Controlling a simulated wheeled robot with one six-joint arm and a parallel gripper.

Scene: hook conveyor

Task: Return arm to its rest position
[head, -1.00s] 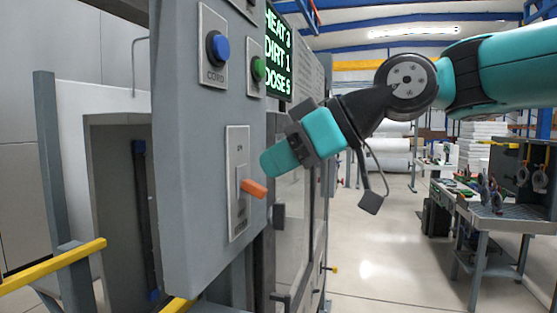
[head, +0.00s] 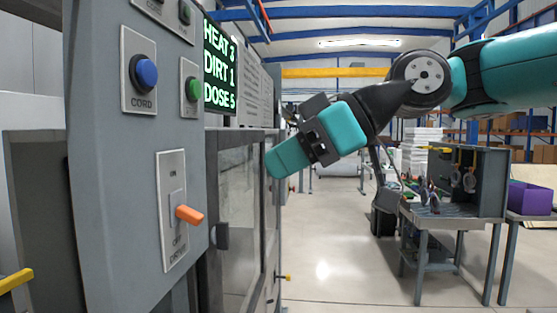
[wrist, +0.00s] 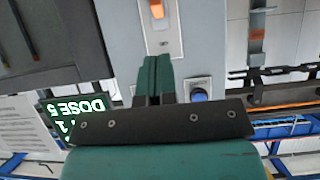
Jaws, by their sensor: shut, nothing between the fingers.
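My gripper (head: 276,163) is teal and black and hangs in the air to the right of the grey control panel (head: 130,230), apart from it in the head view. In the wrist view its teal fingers (wrist: 157,60) lie together, shut and empty, pointing toward the panel. The arm reaches in from the upper right. The panel carries an orange switch lever (head: 189,214) on a plate marked ON and OFF, which also shows at the top of the wrist view (wrist: 157,9).
A workbench (head: 450,212) with tools stands at the right. The floor (head: 335,270) between is clear.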

